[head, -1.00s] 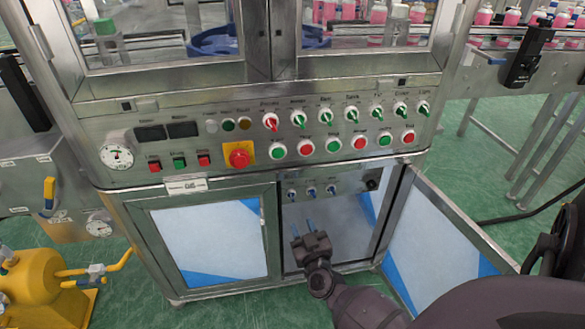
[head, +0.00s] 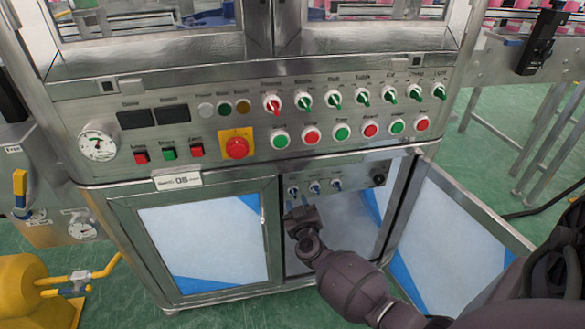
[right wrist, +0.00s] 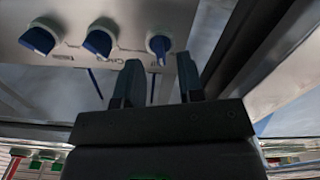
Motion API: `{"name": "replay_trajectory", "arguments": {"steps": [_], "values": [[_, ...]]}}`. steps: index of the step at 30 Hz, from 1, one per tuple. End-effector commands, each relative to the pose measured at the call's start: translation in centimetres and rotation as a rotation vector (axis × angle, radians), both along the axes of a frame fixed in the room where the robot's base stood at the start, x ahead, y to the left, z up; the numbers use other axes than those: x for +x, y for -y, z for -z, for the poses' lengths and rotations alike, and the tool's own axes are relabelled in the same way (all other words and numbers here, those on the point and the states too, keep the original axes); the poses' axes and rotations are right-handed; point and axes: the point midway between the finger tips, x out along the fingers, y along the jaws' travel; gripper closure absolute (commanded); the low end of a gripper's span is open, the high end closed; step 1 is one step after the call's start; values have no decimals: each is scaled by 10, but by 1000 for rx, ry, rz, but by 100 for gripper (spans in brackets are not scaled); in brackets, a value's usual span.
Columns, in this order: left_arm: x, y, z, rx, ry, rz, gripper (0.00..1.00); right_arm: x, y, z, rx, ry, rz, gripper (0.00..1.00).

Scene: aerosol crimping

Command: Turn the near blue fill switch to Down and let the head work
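Three blue switches sit in a row on a grey panel inside the open cabinet: a left one (head: 293,191), a middle one (head: 314,188) and a right one (head: 336,185). My right gripper (head: 297,206) is just below the left switch, open and empty. In the right wrist view, the gripper's two dark fingers (right wrist: 158,86) stand apart. One blue switch (right wrist: 160,47) is ahead of the gap between them, with no contact visible; two others lie to its left. Which switch is the near one, and its label, I cannot read. My left gripper is out of view.
The control panel (head: 235,116) with buttons and a red emergency stop (head: 236,148) is above the cabinet opening. The right cabinet door (head: 450,240) stands open beside my right arm. A cabinet frame post flanks the opening on its left.

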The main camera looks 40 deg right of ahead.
Motion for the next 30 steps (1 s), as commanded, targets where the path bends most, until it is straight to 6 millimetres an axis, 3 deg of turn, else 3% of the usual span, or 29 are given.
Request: {"name": "replay_trajectory", "arguments": {"steps": [7, 17, 25, 30], "values": [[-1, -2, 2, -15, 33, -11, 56, 18, 12, 2, 1, -1, 2, 65], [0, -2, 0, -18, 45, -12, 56, 22, 13, -1, 1, 2, 1, 65], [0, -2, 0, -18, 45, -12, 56, 21, 13, -1, 0, 2, 1, 100], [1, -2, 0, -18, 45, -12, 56, 21, 13, -1, 3, 3, 1, 100]]}}
